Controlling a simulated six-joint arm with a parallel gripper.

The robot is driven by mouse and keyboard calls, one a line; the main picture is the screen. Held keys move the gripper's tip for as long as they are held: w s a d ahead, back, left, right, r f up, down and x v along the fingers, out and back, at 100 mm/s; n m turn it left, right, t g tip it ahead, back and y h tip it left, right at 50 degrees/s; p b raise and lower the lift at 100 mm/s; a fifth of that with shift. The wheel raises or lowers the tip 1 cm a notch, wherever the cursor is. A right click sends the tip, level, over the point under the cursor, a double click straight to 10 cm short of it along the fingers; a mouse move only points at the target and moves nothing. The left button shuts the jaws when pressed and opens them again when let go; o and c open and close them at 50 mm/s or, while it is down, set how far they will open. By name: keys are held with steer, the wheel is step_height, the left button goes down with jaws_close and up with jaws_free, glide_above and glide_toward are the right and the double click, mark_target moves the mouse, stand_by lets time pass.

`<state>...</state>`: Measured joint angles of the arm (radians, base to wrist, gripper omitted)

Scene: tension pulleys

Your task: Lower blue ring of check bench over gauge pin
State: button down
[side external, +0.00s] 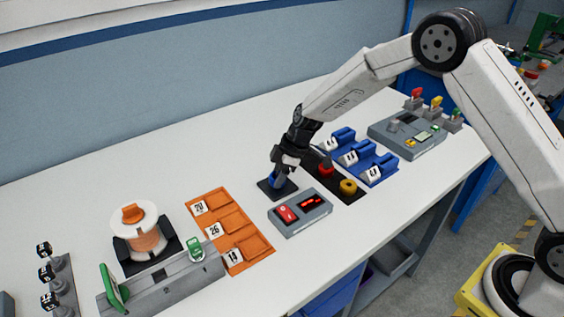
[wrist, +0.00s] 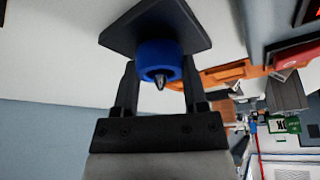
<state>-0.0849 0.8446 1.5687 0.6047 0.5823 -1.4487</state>
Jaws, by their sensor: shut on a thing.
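The blue ring (side external: 275,181) is between the fingers of my gripper (side external: 279,170), low over the dark square plate (side external: 287,192). In the wrist view my gripper (wrist: 160,88) is shut on the blue ring (wrist: 157,56), with one dark finger on each side. The pointed metal tip of the gauge pin (wrist: 160,82) shows through the ring's middle, so the ring is around the pin. The dark plate (wrist: 150,17) lies just beyond the ring. I cannot tell whether the ring touches the plate. The pin's lower part is hidden.
A grey box with red displays (side external: 300,213) stands just in front of the plate. Red (side external: 326,169) and yellow (side external: 348,187) rings stand on a black strip to the right, near blue holders (side external: 371,162). Orange trays (side external: 228,228) lie left. White table is clear behind.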

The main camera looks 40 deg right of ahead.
steer(key=shift+f, duration=0.3)
steer(key=shift+c, duration=0.3)
jaws_free()
steer(key=shift+o, duration=0.3)
steer(key=shift+r, duration=0.1)
steer(key=shift+r, duration=3.9)
steer(key=s+d+m+h, duration=0.1)
steer(key=s+d+m, duration=0.2)
steer(key=s, duration=0.5)
steer(key=s+d+m+h, duration=0.1)
steer(key=s+d+m, duration=0.2)
steer(key=s, duration=0.6)
steer(key=s+d+r+m+h, duration=0.1)
steer(key=s+d+m, duration=0.3)
steer(key=s+m, duration=0.2)
steer(key=s, duration=0.2)
steer(key=shift+s+h, duration=0.35)
steer(key=shift+h, duration=0.05)
